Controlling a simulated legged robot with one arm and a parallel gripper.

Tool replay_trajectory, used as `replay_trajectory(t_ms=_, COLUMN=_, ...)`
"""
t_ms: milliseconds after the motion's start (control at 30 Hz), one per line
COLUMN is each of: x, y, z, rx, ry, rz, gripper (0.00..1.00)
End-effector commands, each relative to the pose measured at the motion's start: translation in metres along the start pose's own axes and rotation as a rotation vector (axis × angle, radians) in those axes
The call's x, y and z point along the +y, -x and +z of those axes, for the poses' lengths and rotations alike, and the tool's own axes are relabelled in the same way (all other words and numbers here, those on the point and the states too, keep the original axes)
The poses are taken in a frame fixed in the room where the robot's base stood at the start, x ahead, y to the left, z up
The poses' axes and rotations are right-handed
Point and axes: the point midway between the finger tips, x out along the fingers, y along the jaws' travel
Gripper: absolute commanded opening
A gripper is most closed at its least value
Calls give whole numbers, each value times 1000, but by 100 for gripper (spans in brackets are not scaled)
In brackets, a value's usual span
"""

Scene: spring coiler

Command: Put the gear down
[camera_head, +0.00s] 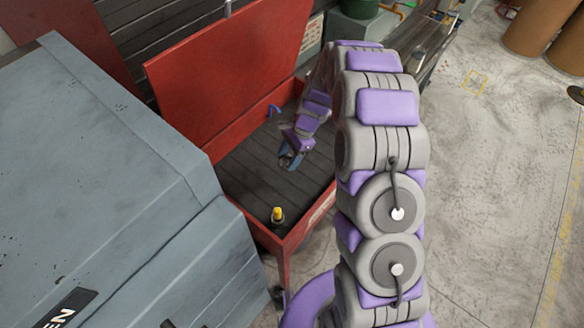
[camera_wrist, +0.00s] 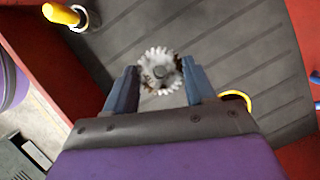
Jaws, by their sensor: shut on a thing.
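A small grey toothed gear (camera_wrist: 160,72) with brownish patches sits between the fingertips of my gripper (camera_wrist: 161,82) in the wrist view. My gripper is shut on it, with one blue-grey finger on each side. Dark grey slatted flooring of the red box (camera_wrist: 245,42) lies behind the gear; I cannot tell how far below it is. In the head view my gripper (camera_head: 290,160) is over the inside of the open red box (camera_head: 225,133). The gear cannot be made out there.
A yellow-handled tool (camera_head: 278,214) stands at the box's near corner, also in the wrist view (camera_wrist: 62,14). The raised red lid (camera_head: 230,65) is behind. A blue-grey cabinet (camera_head: 90,150) stands left. Most of the slatted floor is clear.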

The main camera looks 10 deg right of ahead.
Motion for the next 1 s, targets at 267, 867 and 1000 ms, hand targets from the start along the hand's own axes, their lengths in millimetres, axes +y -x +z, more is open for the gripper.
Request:
replay_trajectory(t_ms=267, x=-1, y=-27, z=-8, rx=0, ry=-3, rz=3, gripper=16)
replay_trajectory(t_ms=867, x=0, y=-96, z=-40, rx=-2, ry=-3, rz=2, gripper=16)
replay_trajectory(t_ms=1000, x=0, y=-96, z=-39, rx=0, ry=-2, rz=1, gripper=16)
